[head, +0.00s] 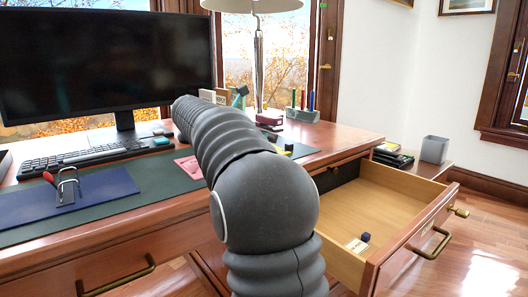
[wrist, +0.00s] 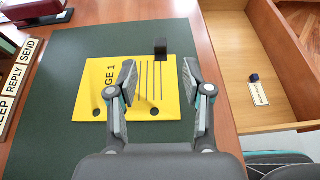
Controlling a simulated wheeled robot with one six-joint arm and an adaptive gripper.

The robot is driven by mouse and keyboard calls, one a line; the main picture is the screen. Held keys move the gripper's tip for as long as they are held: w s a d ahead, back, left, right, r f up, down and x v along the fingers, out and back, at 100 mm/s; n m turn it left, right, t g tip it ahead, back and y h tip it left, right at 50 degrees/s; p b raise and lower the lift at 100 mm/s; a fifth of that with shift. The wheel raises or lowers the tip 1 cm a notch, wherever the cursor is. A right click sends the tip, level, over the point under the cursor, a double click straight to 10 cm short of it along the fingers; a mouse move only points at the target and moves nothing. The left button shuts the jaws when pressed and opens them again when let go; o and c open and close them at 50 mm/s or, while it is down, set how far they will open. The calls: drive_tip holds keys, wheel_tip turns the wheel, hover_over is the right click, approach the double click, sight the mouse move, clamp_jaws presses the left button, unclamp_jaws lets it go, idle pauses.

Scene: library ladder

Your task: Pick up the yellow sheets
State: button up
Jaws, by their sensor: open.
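The yellow sheets (wrist: 144,72) lie flat on the dark green desk mat (wrist: 62,90) in the wrist view. They show black lettering ending in "GE 1", dark lines and two dark round spots near the lower edge. A small black block (wrist: 160,48) is at their upper right corner; I cannot tell whether it rests on them. In the head view my arm hides most of that area.
An open wooden drawer (wrist: 254,75) at the right holds a small dark blue object (wrist: 254,78) and a label. Signs reading REPLY and SEND (wrist: 20,75) stand at the left. A monitor (head: 105,65), keyboard (head: 90,153) and lamp (head: 258,70) are on the desk.

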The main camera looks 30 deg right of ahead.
sight(287, 144)
drive_tip(key=x, duration=0.4)
drive_tip(key=b+x, duration=0.1)
drive_tip(key=x, duration=0.1)
drive_tip(key=f+b+x, duration=0.1)
drive_tip(key=x, duration=0.1)
drive_tip(key=shift+a, duration=0.1)
drive_tip(key=shift+d+f, duration=0.1)
drive_tip(key=shift+d, duration=0.4)
drive_tip(key=shift+c, duration=0.2)
clamp_jaws()
